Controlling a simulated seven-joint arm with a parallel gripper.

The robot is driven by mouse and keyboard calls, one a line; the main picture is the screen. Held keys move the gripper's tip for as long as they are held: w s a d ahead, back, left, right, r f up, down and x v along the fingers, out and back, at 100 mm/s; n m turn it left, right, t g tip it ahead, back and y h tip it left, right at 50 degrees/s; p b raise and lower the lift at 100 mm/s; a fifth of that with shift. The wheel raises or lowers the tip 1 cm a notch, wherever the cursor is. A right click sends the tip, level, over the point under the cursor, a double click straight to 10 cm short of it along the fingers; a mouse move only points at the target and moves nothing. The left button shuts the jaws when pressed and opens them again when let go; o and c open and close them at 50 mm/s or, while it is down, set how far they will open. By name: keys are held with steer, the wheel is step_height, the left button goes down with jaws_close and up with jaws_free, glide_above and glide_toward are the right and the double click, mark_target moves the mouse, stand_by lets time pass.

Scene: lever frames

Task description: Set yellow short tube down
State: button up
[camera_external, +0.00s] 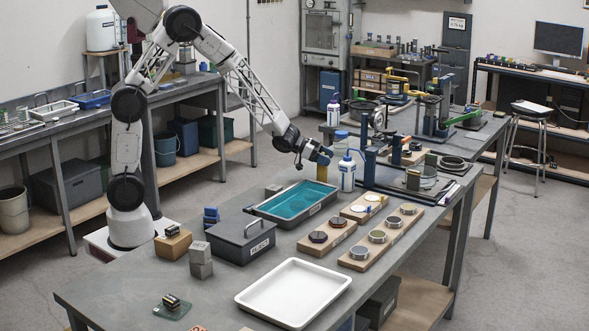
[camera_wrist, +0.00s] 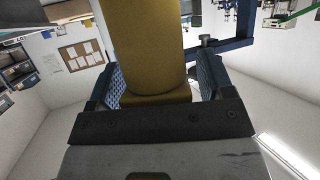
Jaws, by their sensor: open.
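A yellow short tube (camera_wrist: 142,45) fills the middle of the wrist view, between the two blue ridged fingers of my gripper (camera_wrist: 158,82). The fingers are open, one on each side of it, with a narrow gap showing at the right finger. In the external view my gripper (camera_external: 321,154) is over the far part of the workbench, just behind the teal-lined tray. The tube (camera_external: 322,173) shows there as a small yellow patch directly below the fingers.
A white wash bottle (camera_external: 347,174) stands close to the right of my gripper. The teal-lined tray (camera_external: 262,211) lies in front, with a grey lidded box (camera_external: 240,238) beside it. Wooden boards with round parts (camera_external: 381,237) lie to the right. An empty white tray (camera_external: 293,293) is nearest.

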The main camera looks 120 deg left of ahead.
steer(key=shift+r, duration=0.1)
steer(key=shift+r, duration=0.1)
steer(key=shift+v, duration=2.8)
